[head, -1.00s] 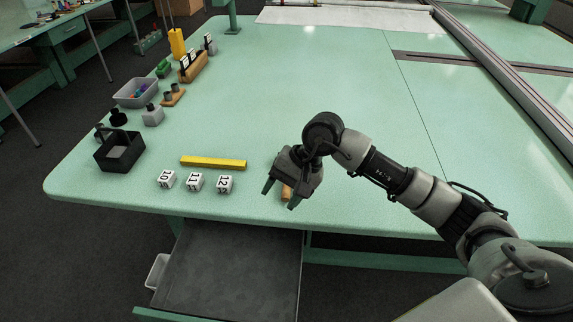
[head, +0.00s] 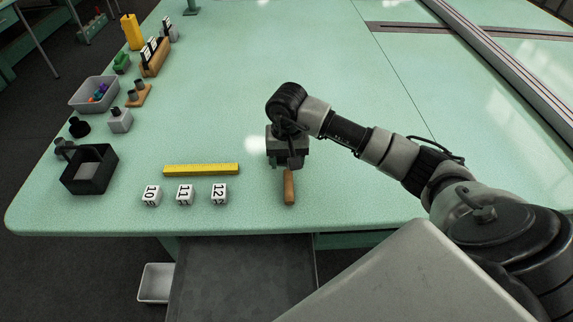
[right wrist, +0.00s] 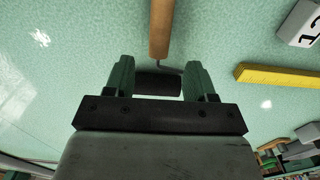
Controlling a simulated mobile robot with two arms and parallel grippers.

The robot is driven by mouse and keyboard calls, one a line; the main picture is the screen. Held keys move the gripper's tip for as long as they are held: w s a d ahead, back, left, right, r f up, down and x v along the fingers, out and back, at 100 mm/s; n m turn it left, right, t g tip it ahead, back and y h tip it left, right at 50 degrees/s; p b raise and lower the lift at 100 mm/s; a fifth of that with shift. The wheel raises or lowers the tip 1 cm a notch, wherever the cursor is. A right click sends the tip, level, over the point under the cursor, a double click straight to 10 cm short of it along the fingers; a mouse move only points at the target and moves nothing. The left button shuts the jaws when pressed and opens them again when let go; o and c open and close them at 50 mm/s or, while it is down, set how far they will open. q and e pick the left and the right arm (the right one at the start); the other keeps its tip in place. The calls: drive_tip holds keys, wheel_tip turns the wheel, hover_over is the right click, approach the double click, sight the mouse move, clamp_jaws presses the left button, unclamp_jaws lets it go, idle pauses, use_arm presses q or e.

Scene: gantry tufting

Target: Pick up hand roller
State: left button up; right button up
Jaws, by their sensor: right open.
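The hand roller has a wooden handle (head: 289,187) lying near the front edge of the table, pointing toward me. Its black roller end is hidden under my right gripper (head: 288,158) in the head view. In the right wrist view the handle (right wrist: 161,30) runs up out of the picture, and the dark roller (right wrist: 158,84) shows between the two green fingers. My right gripper is open, above or around the roller end; I cannot tell if it touches. My left gripper is not in view.
A yellow ruler (head: 201,169) and white number blocks (head: 184,195) lie left of the roller. Farther left are a black open box (head: 88,184) and a grey bin (head: 75,98). The table right of my arm is clear.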

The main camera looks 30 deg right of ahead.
sight(288, 175)
drive_tip(key=f, duration=0.3)
drive_tip(key=shift+w+d+f+p, duration=0.1)
drive_tip(key=shift+d+f+p, duration=0.15)
drive_tip(key=shift+f+p, duration=0.1)
drive_tip(key=shift+f, duration=0.25)
drive_tip(key=shift+c, duration=0.4)
drive_tip(key=c, duration=0.5)
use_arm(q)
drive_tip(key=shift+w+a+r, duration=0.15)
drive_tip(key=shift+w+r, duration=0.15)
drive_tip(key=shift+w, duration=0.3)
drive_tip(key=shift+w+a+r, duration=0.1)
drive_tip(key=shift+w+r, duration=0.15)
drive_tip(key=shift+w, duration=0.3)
use_arm(e)
clamp_jaws()
